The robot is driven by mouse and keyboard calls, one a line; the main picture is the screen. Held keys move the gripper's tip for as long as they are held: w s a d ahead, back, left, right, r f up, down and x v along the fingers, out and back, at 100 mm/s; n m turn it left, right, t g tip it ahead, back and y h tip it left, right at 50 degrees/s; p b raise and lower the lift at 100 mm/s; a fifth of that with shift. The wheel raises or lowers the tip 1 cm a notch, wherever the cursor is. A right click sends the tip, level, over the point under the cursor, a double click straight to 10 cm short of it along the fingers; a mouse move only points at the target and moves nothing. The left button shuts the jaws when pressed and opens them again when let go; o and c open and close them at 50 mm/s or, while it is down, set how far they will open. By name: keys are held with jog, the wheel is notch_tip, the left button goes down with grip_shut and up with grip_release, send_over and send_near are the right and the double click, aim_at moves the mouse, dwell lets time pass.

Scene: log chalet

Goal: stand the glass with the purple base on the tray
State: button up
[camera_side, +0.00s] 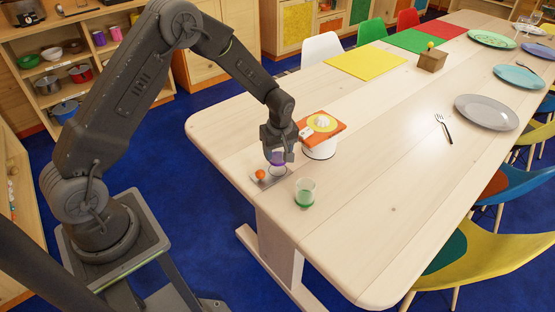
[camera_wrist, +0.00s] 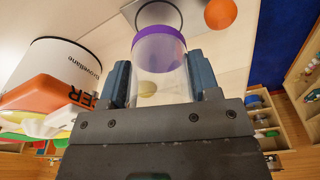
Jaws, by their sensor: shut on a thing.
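My gripper (camera_side: 277,157) is shut on the glass with the purple base. In the wrist view, the clear wall of the glass (camera_wrist: 160,68) is between the two fingers, and its purple band (camera_wrist: 158,36) is at the end away from the gripper. Whether the glass touches the tray is unclear.
An orange ball (camera_side: 260,174) is at the tray's left side, also in the wrist view (camera_wrist: 219,14). A glass with a green base (camera_side: 305,193) stands to the right. The table's near-left edge is close.

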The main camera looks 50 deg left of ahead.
aim_at(278, 160)
jog(key=shift+f, duration=1.9)
jog(key=shift+f, duration=0.2)
jog(key=o, duration=0.7)
